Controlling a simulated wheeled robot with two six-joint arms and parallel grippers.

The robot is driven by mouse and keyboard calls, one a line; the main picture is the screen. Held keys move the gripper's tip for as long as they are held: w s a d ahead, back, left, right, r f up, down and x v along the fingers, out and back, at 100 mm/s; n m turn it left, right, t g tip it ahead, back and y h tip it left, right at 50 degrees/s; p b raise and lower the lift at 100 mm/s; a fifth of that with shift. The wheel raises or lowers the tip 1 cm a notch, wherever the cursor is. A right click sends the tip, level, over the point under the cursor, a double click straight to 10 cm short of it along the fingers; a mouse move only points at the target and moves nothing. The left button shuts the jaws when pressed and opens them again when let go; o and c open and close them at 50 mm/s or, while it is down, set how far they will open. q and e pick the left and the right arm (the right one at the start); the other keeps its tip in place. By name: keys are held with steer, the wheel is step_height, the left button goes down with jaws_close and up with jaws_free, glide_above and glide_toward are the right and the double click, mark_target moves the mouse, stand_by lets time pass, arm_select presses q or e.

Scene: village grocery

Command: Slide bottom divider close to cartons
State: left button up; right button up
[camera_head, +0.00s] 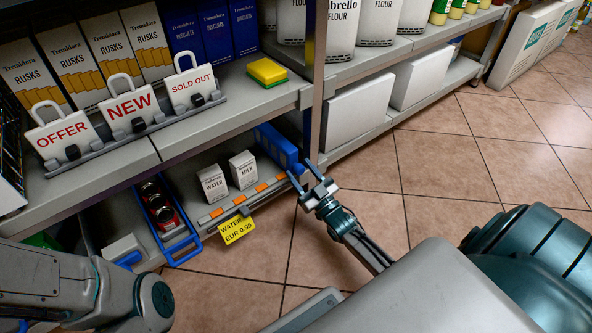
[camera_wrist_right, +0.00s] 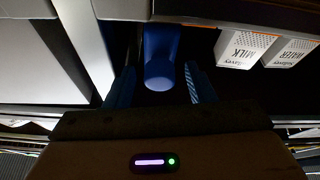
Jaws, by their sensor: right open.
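The blue divider (camera_head: 277,147) stands on the bottom shelf, to the right of two white cartons. My right gripper (camera_head: 303,173) is open at the divider's front end. In the right wrist view the divider's rounded blue end (camera_wrist_right: 160,70) shows between the two open fingers, and I cannot tell whether they touch it. My left gripper is out of view.
A blue-framed tray (camera_head: 183,245) with dark and red items is left of the cartons. The upper shelf (camera_head: 230,112) overhangs, and a grey upright (camera_head: 313,90) stands to the right.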

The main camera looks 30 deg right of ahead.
steer(key=shift+b+x, duration=0.4)
steer(key=shift+x, duration=1)
jaws_close()
steer(key=a+p, duration=0.3)
steer(key=a, duration=0.4)
steer(key=shift+s, duration=0.3)
jaws_free()
